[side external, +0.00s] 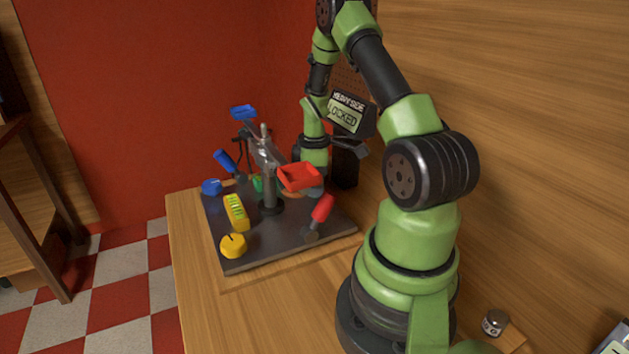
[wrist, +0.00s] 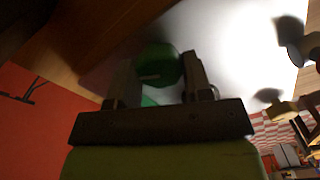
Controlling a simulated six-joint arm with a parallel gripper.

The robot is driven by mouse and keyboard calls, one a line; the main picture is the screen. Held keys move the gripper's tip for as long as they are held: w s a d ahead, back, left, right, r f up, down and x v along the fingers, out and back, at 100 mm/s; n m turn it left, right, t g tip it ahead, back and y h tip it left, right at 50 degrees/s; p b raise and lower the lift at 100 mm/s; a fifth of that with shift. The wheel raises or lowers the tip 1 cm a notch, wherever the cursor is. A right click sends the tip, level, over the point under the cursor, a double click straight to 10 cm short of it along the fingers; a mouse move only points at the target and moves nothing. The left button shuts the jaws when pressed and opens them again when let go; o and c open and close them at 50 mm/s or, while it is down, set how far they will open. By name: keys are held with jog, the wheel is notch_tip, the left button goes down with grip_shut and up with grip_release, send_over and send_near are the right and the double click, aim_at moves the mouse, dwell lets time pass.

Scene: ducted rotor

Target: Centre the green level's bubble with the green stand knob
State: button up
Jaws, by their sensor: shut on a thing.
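In the wrist view the green knob (wrist: 155,62), with a pale mark across it, sits between the two fingers of my gripper (wrist: 160,72). The gripper is shut on it. A second patch of green shows lower between the fingers; I cannot tell what it is. In the side view my wrist comes down at the back right of the dark board, and the fingers and held knob are hidden there. A small green piece (side external: 257,183) shows behind the central post; I cannot tell whether it is the green level. No green level's bubble can be made out.
The dark board (side external: 270,252) carries a yellow level (side external: 236,212), yellow knob (side external: 233,245), blue knob (side external: 211,187), red handle (side external: 322,208) and blue handle (side external: 225,160). A red tray (side external: 298,177) and blue tray (side external: 243,112) stand raised. A sign (side external: 345,115) reads LOCKED.

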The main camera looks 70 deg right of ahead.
jog(key=shift+n, duration=1.1)
jog(key=o, duration=0.9)
notch_tip(320, 180, up, 10)
